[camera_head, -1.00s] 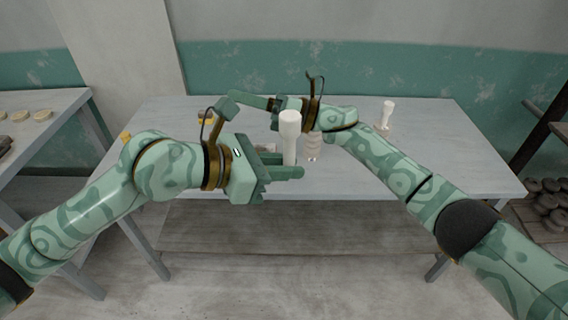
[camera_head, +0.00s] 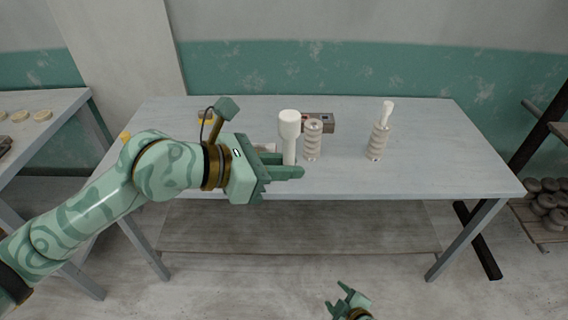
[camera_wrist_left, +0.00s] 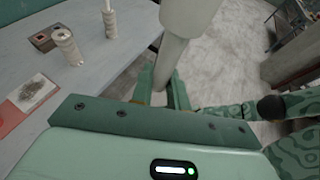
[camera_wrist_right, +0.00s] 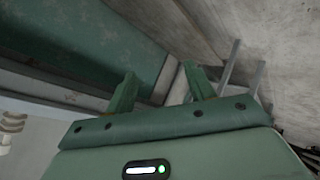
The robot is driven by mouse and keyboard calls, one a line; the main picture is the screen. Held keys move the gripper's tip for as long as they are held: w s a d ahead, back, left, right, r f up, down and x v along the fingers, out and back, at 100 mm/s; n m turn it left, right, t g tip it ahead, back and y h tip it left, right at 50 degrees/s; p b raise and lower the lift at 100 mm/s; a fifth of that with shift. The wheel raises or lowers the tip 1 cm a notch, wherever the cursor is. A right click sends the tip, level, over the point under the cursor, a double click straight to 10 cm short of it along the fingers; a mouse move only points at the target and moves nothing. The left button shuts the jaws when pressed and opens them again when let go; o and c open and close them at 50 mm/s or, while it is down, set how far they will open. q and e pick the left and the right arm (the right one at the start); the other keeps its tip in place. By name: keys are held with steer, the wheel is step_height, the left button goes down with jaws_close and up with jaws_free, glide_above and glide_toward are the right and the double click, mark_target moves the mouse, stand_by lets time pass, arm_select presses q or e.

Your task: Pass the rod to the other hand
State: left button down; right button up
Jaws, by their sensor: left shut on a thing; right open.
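A white rod with a thicker head (camera_head: 290,124) stands about upright in my left gripper (camera_head: 286,166), which is shut on its thinner lower part above the table's front. The rod (camera_wrist_left: 178,42) also rises between the left fingers (camera_wrist_left: 163,88) in the left wrist view. My right gripper (camera_head: 339,298) is low at the bottom edge of the head view, in front of the table and well apart from the rod. It is open and empty, with its fingers (camera_wrist_right: 160,88) spread in the right wrist view.
A ribbed pale holder (camera_head: 313,143) stands just right of the rod, a dark block (camera_head: 325,122) behind it. Another ribbed holder (camera_head: 378,146) farther right has a white piece (camera_head: 387,111) in its top. The table (camera_head: 440,165) is clear at right. A rack of dark rings (camera_head: 545,195) stands far right.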

steer(key=s+d+f+m+g+h, duration=0.1)
steer(key=s+d+f+m+g, duration=0.2)
steer(key=s, duration=1)
steer(key=s+d+f+m+g+h, duration=0.1)
steer(key=s+d+f+m+g, duration=0.2)
steer(key=s, duration=1.1)
steer(key=s+d+f+m+g+h, duration=0.1)
steer(key=s+d+f+m+g, duration=0.2)
steer(key=s, duration=1)
step_height(320, 180, down, 4)
steer(key=shift+s+d+r+h, duration=0.15)
steer(key=shift+d+r+h, duration=0.05)
steer(key=shift+d+h, duration=0.25)
